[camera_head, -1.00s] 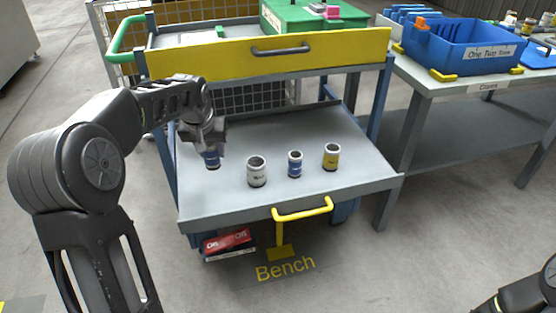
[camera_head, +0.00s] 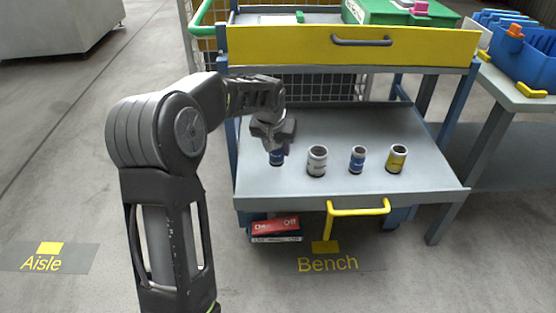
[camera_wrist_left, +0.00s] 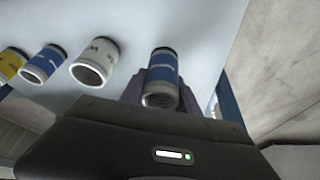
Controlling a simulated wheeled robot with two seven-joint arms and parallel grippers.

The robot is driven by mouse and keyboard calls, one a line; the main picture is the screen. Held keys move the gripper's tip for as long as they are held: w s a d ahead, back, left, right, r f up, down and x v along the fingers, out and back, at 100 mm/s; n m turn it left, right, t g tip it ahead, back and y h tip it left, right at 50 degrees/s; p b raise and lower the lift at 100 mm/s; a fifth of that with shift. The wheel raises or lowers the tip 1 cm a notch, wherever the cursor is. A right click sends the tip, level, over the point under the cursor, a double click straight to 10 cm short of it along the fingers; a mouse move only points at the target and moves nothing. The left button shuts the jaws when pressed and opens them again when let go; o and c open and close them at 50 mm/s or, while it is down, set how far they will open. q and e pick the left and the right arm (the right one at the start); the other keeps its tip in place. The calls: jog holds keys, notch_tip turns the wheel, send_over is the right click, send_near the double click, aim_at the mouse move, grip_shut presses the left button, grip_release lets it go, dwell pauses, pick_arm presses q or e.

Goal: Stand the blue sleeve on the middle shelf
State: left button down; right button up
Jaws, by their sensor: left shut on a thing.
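A blue sleeve (camera_head: 277,158) with a white band is at the left of the grey middle shelf (camera_head: 330,186). My left gripper (camera_head: 274,143) comes down over it from above and is shut on it, hiding its top. The held sleeve also shows in the left wrist view (camera_wrist_left: 163,70), between the fingers (camera_wrist_left: 160,92). I cannot tell whether its base touches the shelf. A second blue sleeve (camera_head: 357,160) stands on the shelf further right. My right gripper is out of view.
A white sleeve (camera_head: 317,161) stands just right of the held one, and a yellow sleeve (camera_head: 396,159) stands at the far right of the row. A yellow drawer front (camera_head: 300,48) overhangs the shelf's back. A red box (camera_head: 275,229) lies below. The shelf's front strip is clear.

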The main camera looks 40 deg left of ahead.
aim_at(277, 158)
pick_arm(q)
jog(key=shift+f+b, duration=0.6)
jog(key=shift+f, duration=1.7)
jog(key=shift+f, duration=0.1)
jog(key=c, duration=0.9)
grip_release()
jog(key=shift+f, duration=0.1)
jog(key=shift+s+r, duration=0.1)
jog(key=shift+r, duration=0.4)
jog(key=p+v, duration=0.2)
jog(key=v, duration=0.9)
jog(key=shift+r+p, duration=0.15)
jog(key=shift+p, duration=0.25)
